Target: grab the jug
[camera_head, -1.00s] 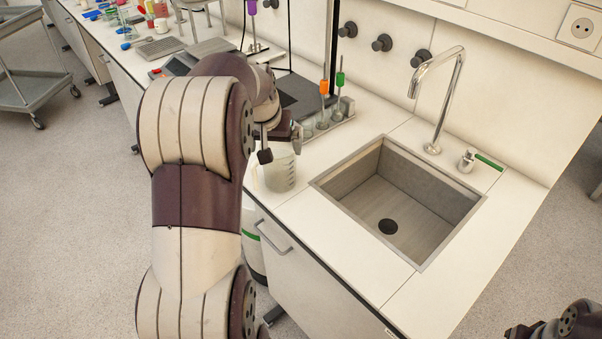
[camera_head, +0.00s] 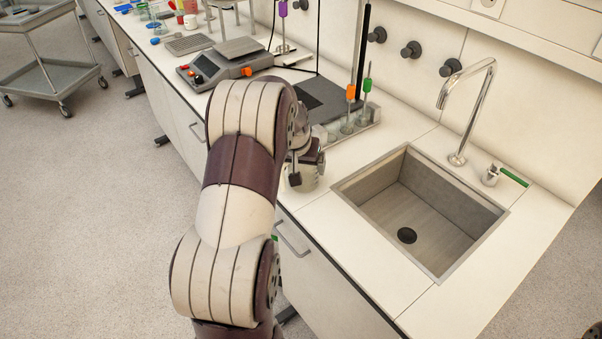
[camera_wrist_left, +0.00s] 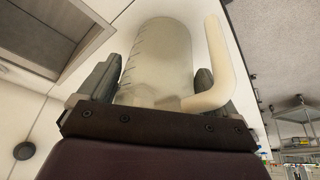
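The jug is a clear measuring jug with graduation marks and a pale handle. In the left wrist view the jug (camera_wrist_left: 157,62) stands between the two fingers of my left gripper (camera_wrist_left: 160,80), its handle beside the right-hand finger. Narrow gaps seem to show between fingers and jug, so the gripper looks open around it. In the head view my left gripper (camera_head: 306,163) is low at the counter edge, left of the sink. It hides most of the jug (camera_head: 308,183) there. My right gripper is not clearly visible.
The sink (camera_head: 345,188) with its tap (camera_head: 467,110) lies right of the jug. A rack (camera_head: 355,128) with orange- and green-topped tools stands just behind. A scale (camera_head: 225,65) and several glass vessels stand farther back along the counter.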

